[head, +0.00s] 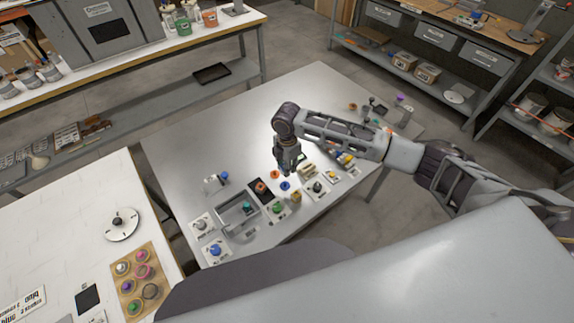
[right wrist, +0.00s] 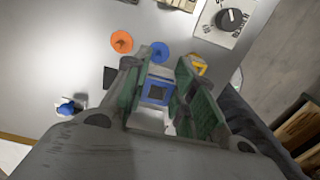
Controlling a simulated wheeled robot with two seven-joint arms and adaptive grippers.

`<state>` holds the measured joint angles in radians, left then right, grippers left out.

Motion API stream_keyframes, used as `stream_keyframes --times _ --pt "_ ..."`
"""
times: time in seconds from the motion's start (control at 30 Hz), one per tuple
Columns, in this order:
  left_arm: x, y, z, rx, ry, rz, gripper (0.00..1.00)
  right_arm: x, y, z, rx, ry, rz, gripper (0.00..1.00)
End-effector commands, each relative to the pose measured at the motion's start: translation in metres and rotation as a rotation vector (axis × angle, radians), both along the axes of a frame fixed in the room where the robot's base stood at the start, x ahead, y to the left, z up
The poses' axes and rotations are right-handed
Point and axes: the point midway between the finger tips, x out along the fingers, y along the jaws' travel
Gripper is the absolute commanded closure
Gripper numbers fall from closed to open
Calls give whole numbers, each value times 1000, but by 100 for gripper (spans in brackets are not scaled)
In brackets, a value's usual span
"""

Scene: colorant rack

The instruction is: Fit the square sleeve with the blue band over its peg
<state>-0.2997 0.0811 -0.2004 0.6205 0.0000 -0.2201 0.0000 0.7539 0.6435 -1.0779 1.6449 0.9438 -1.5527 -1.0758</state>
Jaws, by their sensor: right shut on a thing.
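My right gripper (head: 288,168) reaches in from the right in the head view and points down above the metal table (head: 190,147). In the right wrist view its green-padded fingers (right wrist: 163,95) are shut on the square sleeve with the blue band (right wrist: 158,90). The sleeve shows as a blue square frame with a dark centre, held between the pads. In the head view the sleeve is too small to make out at the fingertips. I cannot pick out its peg in either view. My left gripper is not in view.
An orange disc (head: 275,174), a blue disc (head: 285,185) and a small yellowish block (head: 296,196) lie close to the gripper. A grey tray (head: 238,229) and a green knob (head: 278,208) stand nearer the front edge. The table's back left is clear.

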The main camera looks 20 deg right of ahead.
Motion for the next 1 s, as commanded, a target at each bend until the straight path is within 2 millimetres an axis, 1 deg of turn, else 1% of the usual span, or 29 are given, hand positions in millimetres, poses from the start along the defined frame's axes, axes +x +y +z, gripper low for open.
stream_keyframes --times 0.13,0.3,1.0 --pt "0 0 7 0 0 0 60 0 0 1 1 1 -1 87" --pt "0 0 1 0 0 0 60 0 0 -11 1 1 -1 87" --pt "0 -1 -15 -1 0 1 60 0 0 -52 1 1 -1 87"
